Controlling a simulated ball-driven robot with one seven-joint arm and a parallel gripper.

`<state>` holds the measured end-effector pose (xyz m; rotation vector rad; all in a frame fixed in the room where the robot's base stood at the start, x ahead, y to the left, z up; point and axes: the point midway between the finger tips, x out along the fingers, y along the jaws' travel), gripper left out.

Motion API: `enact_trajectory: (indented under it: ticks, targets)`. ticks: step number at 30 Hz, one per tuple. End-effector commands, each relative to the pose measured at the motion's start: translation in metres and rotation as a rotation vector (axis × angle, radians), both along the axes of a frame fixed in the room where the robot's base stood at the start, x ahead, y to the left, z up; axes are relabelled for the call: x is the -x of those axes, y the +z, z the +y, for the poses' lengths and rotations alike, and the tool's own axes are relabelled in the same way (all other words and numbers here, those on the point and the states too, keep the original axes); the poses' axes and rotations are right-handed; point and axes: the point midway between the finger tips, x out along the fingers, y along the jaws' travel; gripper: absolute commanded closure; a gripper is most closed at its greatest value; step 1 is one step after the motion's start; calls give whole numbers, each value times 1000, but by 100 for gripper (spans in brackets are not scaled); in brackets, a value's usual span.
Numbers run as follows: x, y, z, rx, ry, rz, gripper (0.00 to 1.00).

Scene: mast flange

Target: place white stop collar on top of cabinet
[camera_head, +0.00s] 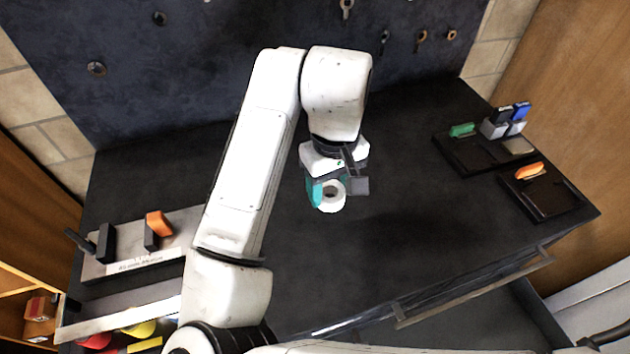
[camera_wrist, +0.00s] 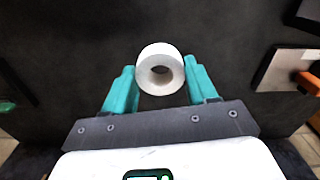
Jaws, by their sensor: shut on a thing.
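The white stop collar (camera_head: 331,199) is a short ring with a dark hole. My gripper (camera_head: 328,190) is shut on it, over the black cabinet top (camera_head: 400,250). In the wrist view the collar (camera_wrist: 160,69) sits between the teal fingertips of my gripper (camera_wrist: 160,72), its hole facing the camera. I cannot tell whether the collar touches the surface or hangs above it. The far finger is partly hidden in the head view.
A light rack (camera_head: 130,268) with orange and black pieces stands at the left. Dark trays (camera_head: 455,158) and (camera_head: 540,200) with coloured pieces stand at the right. A dark pegboard (camera_head: 220,60) rises behind. The middle and front of the top are bare.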

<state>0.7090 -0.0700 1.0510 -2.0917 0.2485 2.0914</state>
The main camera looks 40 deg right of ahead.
Motion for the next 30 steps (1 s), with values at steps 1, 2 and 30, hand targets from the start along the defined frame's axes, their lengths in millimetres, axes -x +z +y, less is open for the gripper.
enact_trajectory:
  ticks: [1,2,30]
  targets:
    - [-10,-6,-6,3,1,5,75]
    - [-16,-9,-8,3,1,5,75]
    - [-83,-107,-29,-1,0,0,75]
